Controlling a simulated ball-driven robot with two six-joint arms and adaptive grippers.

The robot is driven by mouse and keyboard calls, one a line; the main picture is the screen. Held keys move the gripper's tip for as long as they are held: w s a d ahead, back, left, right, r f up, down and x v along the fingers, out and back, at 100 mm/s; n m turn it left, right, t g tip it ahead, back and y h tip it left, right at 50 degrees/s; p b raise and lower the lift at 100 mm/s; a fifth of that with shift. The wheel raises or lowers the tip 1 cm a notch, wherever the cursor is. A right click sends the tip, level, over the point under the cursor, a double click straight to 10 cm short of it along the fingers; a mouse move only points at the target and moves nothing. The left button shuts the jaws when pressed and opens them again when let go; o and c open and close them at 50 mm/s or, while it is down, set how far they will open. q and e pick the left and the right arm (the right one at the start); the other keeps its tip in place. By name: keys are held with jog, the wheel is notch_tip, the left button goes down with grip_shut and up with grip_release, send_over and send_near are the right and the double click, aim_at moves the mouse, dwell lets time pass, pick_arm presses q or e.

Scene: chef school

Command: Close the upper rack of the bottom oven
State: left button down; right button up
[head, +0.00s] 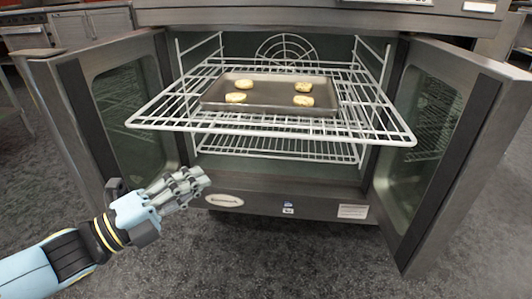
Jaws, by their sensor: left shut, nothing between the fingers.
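The bottom oven (270,192) stands in front of me with both doors swung open. Its upper rack (165,109) is a white wire shelf that sticks out of the cavity toward me. A dark baking tray (266,96) with several pale round pieces of food lies on this rack. A lower rack (280,146) sits inside the oven beneath it. My left gripper (204,180) is shut and empty, in front of the oven and below the upper rack's front left part, apart from the rack in the picture. My right gripper is not in view.
The left oven door (75,100) and right oven door (480,110) stand open on either side of the rack. The grey speckled floor (290,265) in front is clear. Metal kitchen units (90,25) stand at the back left.

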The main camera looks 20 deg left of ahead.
pick_arm(q)
jog(key=w+d+b, duration=0.2)
jog(key=w+d, duration=0.1)
jog(key=w, duration=0.9)
jog(key=shift+d+r, duration=0.25)
jog(key=shift+r, duration=0.15)
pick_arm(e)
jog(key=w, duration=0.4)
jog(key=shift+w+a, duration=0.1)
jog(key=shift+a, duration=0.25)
pick_arm(q)
jog(key=shift+w+b, duration=0.15)
jog(key=shift+b, duration=0.15)
